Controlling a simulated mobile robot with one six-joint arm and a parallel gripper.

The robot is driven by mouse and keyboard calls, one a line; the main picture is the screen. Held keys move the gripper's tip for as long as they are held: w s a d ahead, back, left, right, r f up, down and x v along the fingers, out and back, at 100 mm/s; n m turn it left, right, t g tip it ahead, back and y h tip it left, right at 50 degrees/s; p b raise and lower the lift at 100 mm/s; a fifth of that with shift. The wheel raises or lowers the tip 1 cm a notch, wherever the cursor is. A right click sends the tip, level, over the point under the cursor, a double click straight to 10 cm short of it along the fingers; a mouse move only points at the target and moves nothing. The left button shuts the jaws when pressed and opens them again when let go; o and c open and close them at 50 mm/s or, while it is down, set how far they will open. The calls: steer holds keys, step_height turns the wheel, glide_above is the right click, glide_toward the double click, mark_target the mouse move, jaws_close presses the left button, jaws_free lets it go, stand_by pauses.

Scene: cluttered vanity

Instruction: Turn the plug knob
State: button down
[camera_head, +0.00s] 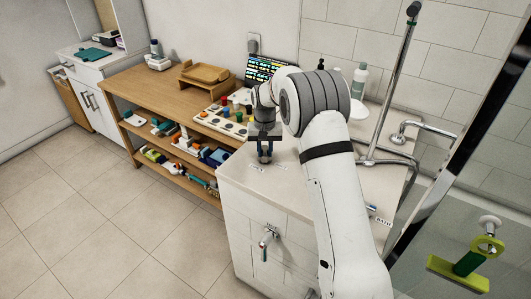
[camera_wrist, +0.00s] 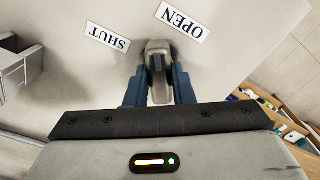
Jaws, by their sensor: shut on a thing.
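The plug knob (camera_wrist: 158,48) is a small grey-beige lever on the pale countertop (camera_wrist: 245,45). In the wrist view it lies between the two blue fingers of my gripper (camera_wrist: 160,85), which is shut on it. Its free end points toward the top of the picture, between a "SHUT" label (camera_wrist: 107,37) on the left and an "OPEN" label (camera_wrist: 182,20) on the right. In the head view my gripper (camera_head: 265,154) points down at the counter's left end, and I cannot make out the knob there.
A wooden shelf unit (camera_head: 160,85) with several small items stands to the left. A green bottle (camera_head: 359,82) and chrome pipes (camera_head: 390,75) stand behind my arm. The countertop around the labels is clear.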

mark_target(265, 150)
steer(key=m+b, duration=0.1)
steer(key=m, duration=0.5)
steer(key=shift+m, duration=0.3)
stand_by(0.4)
steer(key=c, duration=1.2)
jaws_free()
steer(key=shift+c, duration=0.2)
step_height(265, 150, up, 8)
steer(key=shift+f+b, duration=0.25)
steer(key=shift+b, duration=0.3)
steer(key=shift+r, duration=0.15)
